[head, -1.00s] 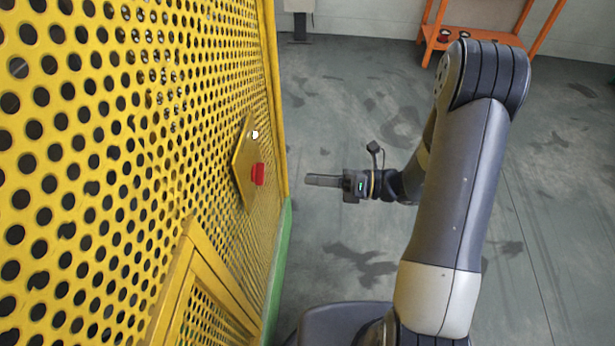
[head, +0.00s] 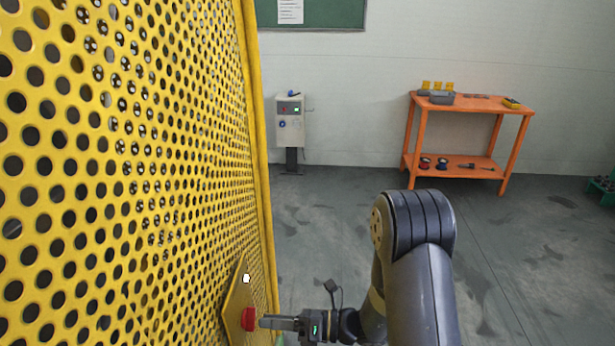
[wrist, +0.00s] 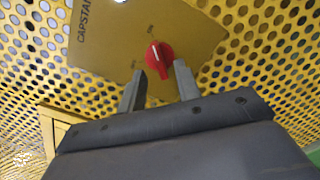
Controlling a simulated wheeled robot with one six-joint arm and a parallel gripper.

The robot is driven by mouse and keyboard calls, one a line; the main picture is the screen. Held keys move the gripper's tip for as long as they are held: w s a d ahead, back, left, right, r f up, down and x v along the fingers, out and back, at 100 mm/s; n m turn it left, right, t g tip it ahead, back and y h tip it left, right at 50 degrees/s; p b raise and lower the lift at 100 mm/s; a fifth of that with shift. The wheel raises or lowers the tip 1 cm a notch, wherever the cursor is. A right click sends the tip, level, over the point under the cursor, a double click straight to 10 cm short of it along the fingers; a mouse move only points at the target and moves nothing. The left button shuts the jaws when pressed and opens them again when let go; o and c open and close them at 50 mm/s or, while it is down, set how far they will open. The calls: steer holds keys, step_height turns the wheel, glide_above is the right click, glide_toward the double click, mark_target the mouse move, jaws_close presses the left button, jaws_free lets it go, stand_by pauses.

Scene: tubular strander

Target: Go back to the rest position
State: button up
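My gripper (head: 264,322) is at the lower middle of the head view, pointing left at the red knob (head: 249,319) on a yellow plate (head: 234,309). In the wrist view my gripper (wrist: 160,68) has its two grey fingers apart, with nothing held. The red knob (wrist: 160,56) shows just beyond and partly between the fingertips; I cannot tell whether they touch it. The knob's pointer is tilted slightly. The plate (wrist: 100,40) bears lettering beginning "CAPSTA". My arm is stretched out low, its elbow at the lower right.
A yellow perforated guard (head: 120,180) fills the left side, close to my gripper. A grey control box (head: 290,125) on a post and an orange workbench (head: 465,105) stand by the far wall. Grey floor (head: 340,220) between is open.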

steer(key=a, duration=0.2)
steer(key=shift+w+a, duration=0.1)
steer(key=shift+a, duration=0.3)
steer(key=shift+d, duration=0.1)
steer(key=d+b, duration=0.1)
steer(key=d, duration=1)
steer(key=a+n+b, duration=0.7)
steer(key=a+n, duration=0.2)
steer(key=a, duration=0.2)
stand_by(0.4)
steer(key=shift+n, duration=0.3)
